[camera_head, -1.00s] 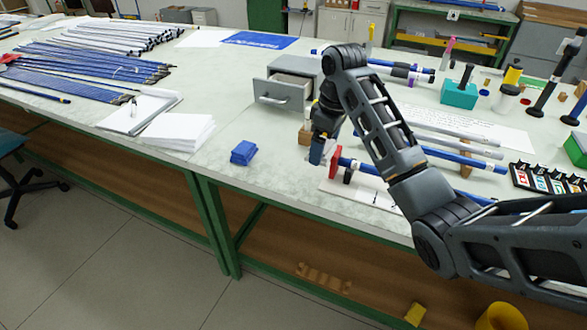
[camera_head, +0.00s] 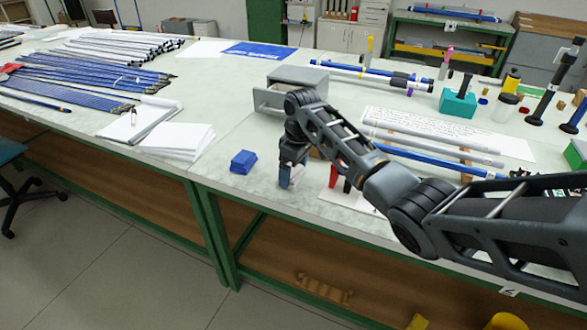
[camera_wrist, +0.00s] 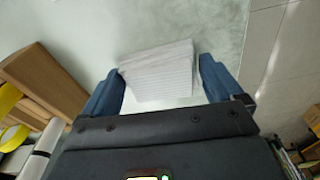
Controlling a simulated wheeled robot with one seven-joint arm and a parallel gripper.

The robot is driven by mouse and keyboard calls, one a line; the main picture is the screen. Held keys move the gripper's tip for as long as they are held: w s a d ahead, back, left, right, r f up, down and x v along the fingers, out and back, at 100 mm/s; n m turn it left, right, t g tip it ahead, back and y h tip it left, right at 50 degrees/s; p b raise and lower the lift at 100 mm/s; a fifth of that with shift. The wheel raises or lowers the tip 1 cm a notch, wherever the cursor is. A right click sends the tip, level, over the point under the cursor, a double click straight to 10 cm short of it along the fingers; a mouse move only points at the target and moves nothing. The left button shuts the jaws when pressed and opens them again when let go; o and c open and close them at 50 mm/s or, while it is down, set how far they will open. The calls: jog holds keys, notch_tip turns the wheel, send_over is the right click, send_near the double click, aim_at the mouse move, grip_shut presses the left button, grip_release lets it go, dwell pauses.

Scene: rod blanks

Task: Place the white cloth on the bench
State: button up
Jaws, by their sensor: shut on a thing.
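The white cloth (camera_wrist: 158,72) is a folded, faintly ribbed pad between the two blue fingers of my gripper (camera_wrist: 162,84) in the wrist view. The fingers are shut on its sides. In the head view my gripper (camera_head: 291,172) points down at the bench (camera_head: 245,205), near its front edge and right of the blue folded cloth. The cloth is mostly hidden there by the fingers and arm. I cannot tell whether it touches the bench top.
A blue folded cloth (camera_head: 243,161) lies just left of my gripper. A white paper stack (camera_head: 180,139) is further left. A grey drawer box (camera_head: 268,100) stands behind, partly covered by my arm. A red stand (camera_head: 333,177) is close on the right. Bare bench lies in front.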

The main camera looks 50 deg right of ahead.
aim_at(298, 171)
jog(key=o, duration=0.7)
jog(key=shift+f, duration=0.1)
jog(key=shift+c, duration=0.2)
notch_tip(298, 171, up, 12)
jog(key=s, duration=0.1)
jog(key=shift+s+d+b, duration=0.2)
jog(key=shift+b, duration=0.2)
